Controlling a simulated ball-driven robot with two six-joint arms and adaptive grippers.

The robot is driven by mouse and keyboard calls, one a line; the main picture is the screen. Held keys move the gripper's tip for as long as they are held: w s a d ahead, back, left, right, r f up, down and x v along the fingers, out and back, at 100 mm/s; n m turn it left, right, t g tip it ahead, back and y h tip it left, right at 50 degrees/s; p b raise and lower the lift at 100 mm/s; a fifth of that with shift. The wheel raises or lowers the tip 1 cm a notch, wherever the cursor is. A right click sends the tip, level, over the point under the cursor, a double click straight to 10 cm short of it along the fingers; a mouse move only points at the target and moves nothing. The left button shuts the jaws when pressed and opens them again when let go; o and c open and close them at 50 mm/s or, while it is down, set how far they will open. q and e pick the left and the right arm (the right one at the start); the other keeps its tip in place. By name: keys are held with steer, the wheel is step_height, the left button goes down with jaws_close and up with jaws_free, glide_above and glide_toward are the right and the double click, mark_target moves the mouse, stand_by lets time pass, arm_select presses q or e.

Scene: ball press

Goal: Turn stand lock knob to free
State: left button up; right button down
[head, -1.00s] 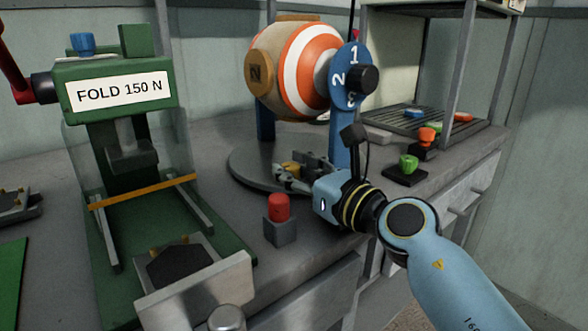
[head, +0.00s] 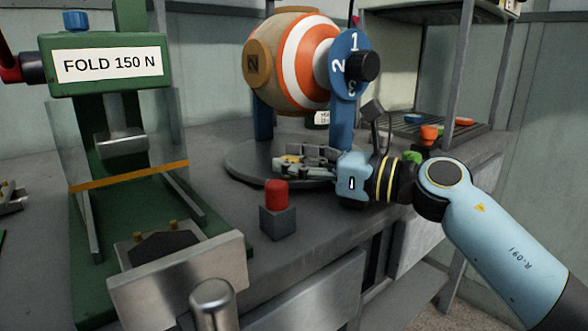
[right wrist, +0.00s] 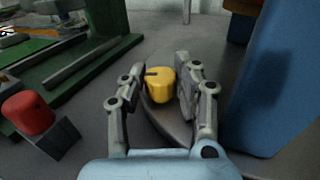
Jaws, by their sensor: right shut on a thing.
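The stand lock knob is a small yellow knob (head: 288,159) low on the round grey base (head: 238,172) of the ball stand. A dark mark shows on its top in the right wrist view (right wrist: 161,86). My right gripper (head: 292,164) reaches in from the right, low over the base, and is shut on the knob. My left gripper is not in view.
A striped ball (head: 295,62) hangs between blue posts beside a numbered blue dial plate (head: 345,45). A red button on a grey block (head: 278,222) stands just in front of the base. The green press (head: 110,120) is at left. A rack (head: 460,80) stands behind right.

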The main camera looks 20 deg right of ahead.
steer(key=c, duration=0.9)
jaws_free()
steer(key=shift+c, duration=0.2)
